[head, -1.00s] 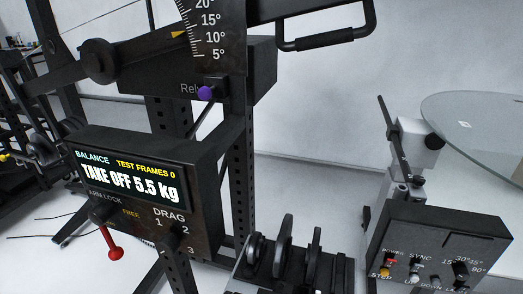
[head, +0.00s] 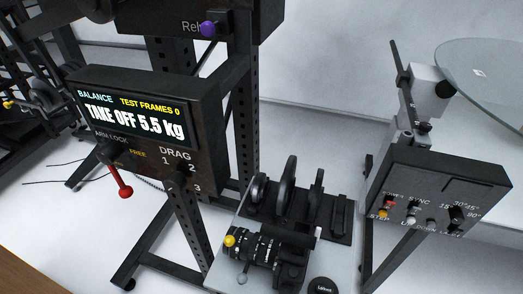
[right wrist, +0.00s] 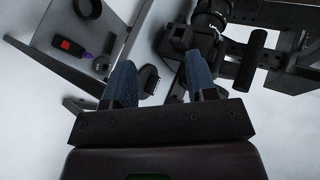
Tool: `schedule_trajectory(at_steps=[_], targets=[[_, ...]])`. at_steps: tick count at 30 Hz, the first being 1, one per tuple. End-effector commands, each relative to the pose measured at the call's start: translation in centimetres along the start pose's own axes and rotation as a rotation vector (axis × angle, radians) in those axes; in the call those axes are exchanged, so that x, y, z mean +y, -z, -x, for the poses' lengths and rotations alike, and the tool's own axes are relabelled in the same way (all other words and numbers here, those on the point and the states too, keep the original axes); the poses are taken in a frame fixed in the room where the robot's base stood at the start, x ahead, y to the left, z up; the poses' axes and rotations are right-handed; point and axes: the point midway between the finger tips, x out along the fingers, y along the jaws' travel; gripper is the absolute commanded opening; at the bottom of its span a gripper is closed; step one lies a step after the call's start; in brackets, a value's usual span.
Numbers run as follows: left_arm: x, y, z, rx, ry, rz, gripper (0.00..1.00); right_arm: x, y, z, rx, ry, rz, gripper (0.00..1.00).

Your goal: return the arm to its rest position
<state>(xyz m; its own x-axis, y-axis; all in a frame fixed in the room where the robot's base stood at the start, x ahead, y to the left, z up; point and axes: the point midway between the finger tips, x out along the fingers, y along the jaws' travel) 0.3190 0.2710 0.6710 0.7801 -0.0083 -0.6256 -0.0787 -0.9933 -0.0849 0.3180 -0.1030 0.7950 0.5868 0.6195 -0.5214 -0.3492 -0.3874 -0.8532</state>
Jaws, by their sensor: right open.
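My right gripper (right wrist: 160,75) shows in the right wrist view. Its two blue fingers are apart, with nothing held between them. A black camera-like device (right wrist: 205,40) is beyond the right finger; I cannot tell whether they touch. A small dark round object (right wrist: 149,78) shows beside the left finger. Neither gripper shows in the head view, and the left gripper is in no view.
A display box (head: 140,120) reads "TAKE OFF 5.5 kg", with a red-ended lever (head: 123,188) below. Black weight plates (head: 288,185) and a camera with a lens (head: 265,250) are at centre. A control box (head: 440,190) and glass disc (head: 490,80) stand right.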

Motion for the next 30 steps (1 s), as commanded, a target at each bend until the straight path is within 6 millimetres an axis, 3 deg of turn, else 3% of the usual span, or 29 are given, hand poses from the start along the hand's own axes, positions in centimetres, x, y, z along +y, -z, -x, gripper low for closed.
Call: schedule_trajectory(at_steps=[3,6,12,24,30], targets=[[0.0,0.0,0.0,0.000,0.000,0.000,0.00,5.3,0.8,2.0,-0.029,-0.269,0.259,0.52],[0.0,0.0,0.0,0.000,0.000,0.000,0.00,8.6,1.4,4.0,-0.074,-0.450,0.410,0.52],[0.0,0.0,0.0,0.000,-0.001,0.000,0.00,12.7,2.3,7.6,-0.170,-0.700,0.582,0.52],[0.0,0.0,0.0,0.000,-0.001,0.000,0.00,17.2,3.3,13.8,-0.356,-1.029,0.736,0.52],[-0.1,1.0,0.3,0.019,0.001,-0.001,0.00,16.9,4.3,12.9,-0.289,-0.998,0.781,0.52]])
